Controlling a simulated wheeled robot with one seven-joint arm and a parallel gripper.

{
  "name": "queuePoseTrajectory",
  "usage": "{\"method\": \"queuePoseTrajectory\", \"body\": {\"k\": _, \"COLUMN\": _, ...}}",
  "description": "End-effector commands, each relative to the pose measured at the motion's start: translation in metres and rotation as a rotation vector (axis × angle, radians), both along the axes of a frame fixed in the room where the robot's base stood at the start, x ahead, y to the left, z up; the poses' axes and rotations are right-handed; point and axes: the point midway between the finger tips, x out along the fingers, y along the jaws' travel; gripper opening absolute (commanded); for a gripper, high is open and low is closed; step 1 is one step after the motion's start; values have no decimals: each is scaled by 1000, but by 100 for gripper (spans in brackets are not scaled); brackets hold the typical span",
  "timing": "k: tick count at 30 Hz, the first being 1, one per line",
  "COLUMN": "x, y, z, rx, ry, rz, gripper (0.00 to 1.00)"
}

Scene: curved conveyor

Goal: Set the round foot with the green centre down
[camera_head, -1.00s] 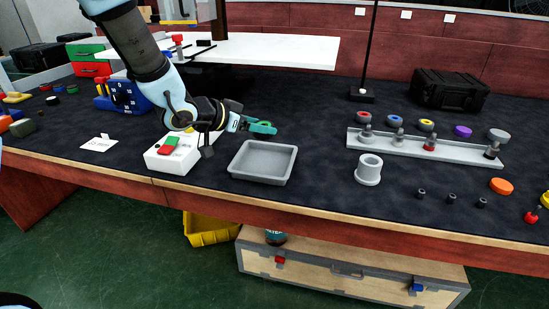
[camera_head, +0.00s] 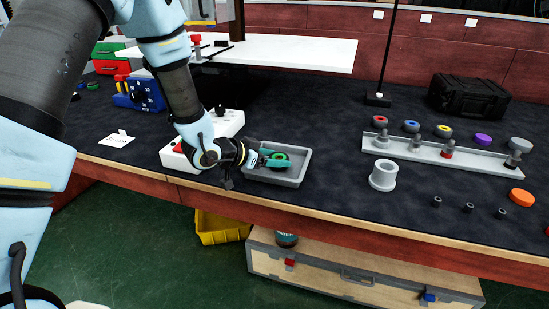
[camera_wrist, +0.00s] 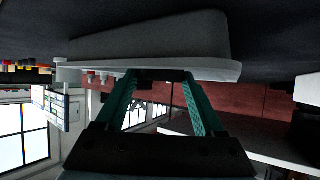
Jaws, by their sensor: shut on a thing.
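The round foot (camera_head: 285,156) is dark with a green centre. It shows in the head view at the tip of my gripper (camera_head: 277,161), over the grey tray (camera_head: 301,168). My gripper reaches in from the left, low over the tray's left rim, and is shut on the foot. I cannot tell whether the foot touches the tray floor. In the wrist view my two teal fingers (camera_wrist: 160,78) reach to a grey, tray-like shape (camera_wrist: 150,45), seen upside down. The foot is not clear there.
A white box (camera_head: 228,122) with a red button stands behind my wrist. A grey cylinder (camera_head: 383,178) stands right of the tray. A long grey rack (camera_head: 430,152) with several pegs lies farther right. The table's front edge (camera_head: 330,213) is close to the tray.

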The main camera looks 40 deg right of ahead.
Motion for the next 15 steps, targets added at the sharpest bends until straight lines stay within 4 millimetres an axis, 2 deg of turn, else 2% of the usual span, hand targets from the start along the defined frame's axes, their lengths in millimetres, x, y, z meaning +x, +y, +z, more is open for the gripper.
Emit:
{"method": "queuePoseTrajectory", "body": {"k": 2, "x": 0, "y": 0, "z": -3, "rx": 0, "ry": 0, "rz": 0, "gripper": 14}}
{"method": "queuePoseTrajectory", "body": {"k": 3, "x": 0, "y": 0, "z": -3, "rx": 0, "ry": 0, "rz": 0, "gripper": 72}}
{"method": "queuePoseTrajectory", "body": {"k": 10, "x": 0, "y": 0, "z": -2, "rx": 0, "ry": 0, "rz": 0, "gripper": 98}}
{"method": "queuePoseTrajectory", "body": {"k": 15, "x": 0, "y": 0, "z": -2, "rx": 0, "ry": 0, "rz": 0, "gripper": 100}}
